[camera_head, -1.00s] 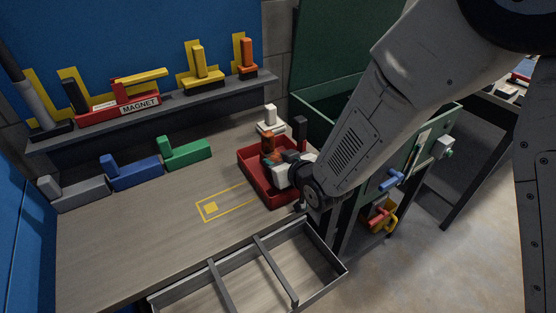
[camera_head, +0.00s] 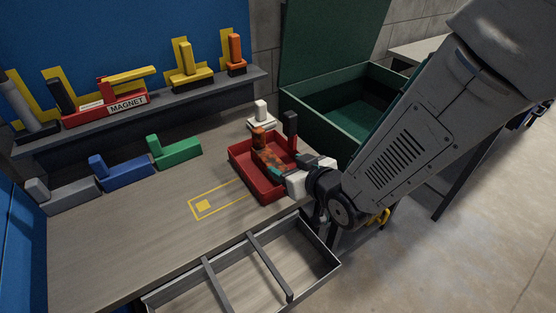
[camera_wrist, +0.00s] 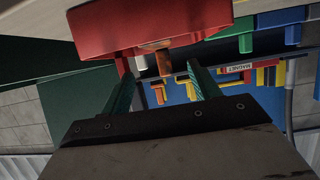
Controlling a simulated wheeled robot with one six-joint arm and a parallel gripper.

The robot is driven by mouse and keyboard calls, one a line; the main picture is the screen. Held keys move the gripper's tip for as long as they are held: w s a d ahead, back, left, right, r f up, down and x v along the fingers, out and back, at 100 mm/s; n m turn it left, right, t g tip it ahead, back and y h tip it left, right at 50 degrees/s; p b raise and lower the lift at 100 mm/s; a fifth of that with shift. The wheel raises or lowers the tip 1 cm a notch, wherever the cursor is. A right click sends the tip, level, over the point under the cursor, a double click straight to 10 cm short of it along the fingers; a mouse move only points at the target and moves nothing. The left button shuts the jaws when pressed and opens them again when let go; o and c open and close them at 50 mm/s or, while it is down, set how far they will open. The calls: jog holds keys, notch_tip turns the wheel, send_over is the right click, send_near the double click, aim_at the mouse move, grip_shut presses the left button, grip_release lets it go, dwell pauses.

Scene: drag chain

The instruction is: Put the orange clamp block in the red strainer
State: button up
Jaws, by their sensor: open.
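The red strainer (camera_head: 248,178), a shallow red tray-like container, sits on the workbench at its right side. The orange clamp block (camera_head: 260,139), a worn orange L-shaped piece, is inside it with its upright end to the left. In the wrist view the strainer (camera_wrist: 150,27) fills the top, and part of the block (camera_wrist: 163,62) shows past its rim. My gripper (camera_head: 277,173) is over the strainer's right side, close to the block, partly hiding its near end. In the wrist view my gripper (camera_wrist: 163,80) has its teal fingers apart with nothing visibly held between them.
Green (camera_head: 178,152), blue (camera_head: 125,171) and grey (camera_head: 66,194) blocks line the bench's back left. A white block (camera_head: 261,118) and a black post (camera_head: 291,132) stand by the strainer. A divided drawer (camera_head: 250,270) is open in front; a green bin (camera_head: 335,120) is right.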

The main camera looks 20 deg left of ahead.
jog(key=s+d+r+m+g+h, duration=0.1)
jog(key=d+r+m+h, duration=0.3)
jog(key=d, duration=0.8)
jog(key=d+r+m+g+h, duration=0.1)
jog(key=d+r+h, duration=0.35)
jog(key=d, duration=0.85)
jog(key=s+d+r+m+g, duration=0.2)
jog(key=s+d, duration=0.4)
jog(key=s, duration=0.3)
jog(key=s+d+r+m+g+h, duration=0.1)
jog(key=s+d+r, duration=0.4)
jog(key=s, duration=0.5)
jog(key=d+m+g, duration=0.1)
jog(key=g, duration=0.1)
jog(key=shift+s+m+g, duration=0.15)
jog(key=shift+m+g, duration=0.15)
jog(key=shift+g, duration=0.1)
